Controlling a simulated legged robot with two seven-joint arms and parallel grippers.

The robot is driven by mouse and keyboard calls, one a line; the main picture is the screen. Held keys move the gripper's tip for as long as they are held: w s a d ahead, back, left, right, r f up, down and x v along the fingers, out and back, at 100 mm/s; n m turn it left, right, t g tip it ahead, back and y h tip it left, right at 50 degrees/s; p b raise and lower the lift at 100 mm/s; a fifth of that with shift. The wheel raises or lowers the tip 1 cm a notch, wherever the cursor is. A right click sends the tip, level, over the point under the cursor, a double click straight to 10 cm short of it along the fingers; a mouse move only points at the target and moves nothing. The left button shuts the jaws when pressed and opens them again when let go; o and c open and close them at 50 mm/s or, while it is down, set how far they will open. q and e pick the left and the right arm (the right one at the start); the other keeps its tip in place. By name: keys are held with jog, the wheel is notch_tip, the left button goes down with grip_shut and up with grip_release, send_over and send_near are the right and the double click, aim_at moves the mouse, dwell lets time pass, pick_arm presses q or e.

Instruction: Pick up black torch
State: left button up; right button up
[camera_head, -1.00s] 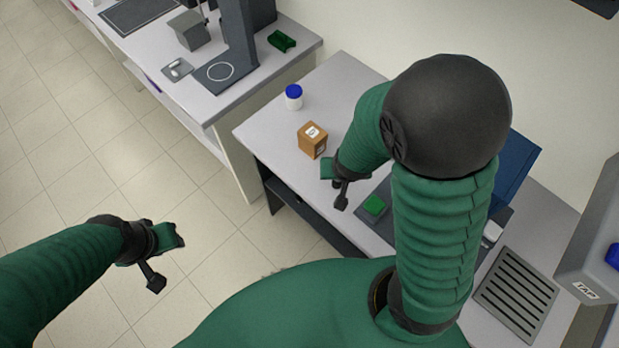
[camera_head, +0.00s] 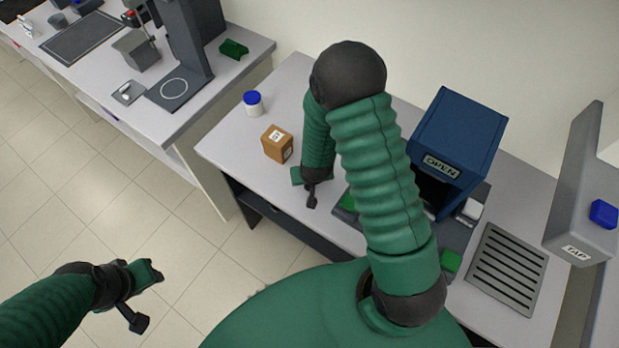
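I cannot make out a black torch in the head view. My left gripper (camera_head: 155,273) is at the lower left, over the floor and away from the benches. Nothing shows held in it, but its fingers are too small to tell open from shut. My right gripper (camera_head: 297,177) is over the near bench, just right of a small brown box (camera_head: 277,144). Its fingers are partly hidden, and I see nothing held in it.
A white jar with a blue lid (camera_head: 252,103) stands behind the box. A blue unit marked OPEN (camera_head: 459,137) and a slotted grey plate (camera_head: 505,268) are on the right. The far bench holds a grey stand (camera_head: 190,60) and a green holder (camera_head: 234,49). Open floor lies left.

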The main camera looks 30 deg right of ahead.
jog(key=shift+w+d+f, duration=0.2)
jog(key=shift+w+f, duration=0.05)
jog(key=shift+s+a+r, duration=0.15)
jog(key=shift+s+a, duration=0.05)
jog(key=shift+a, duration=0.05)
jog(key=c, duration=0.5)
grip_shut()
dwell(0.4)
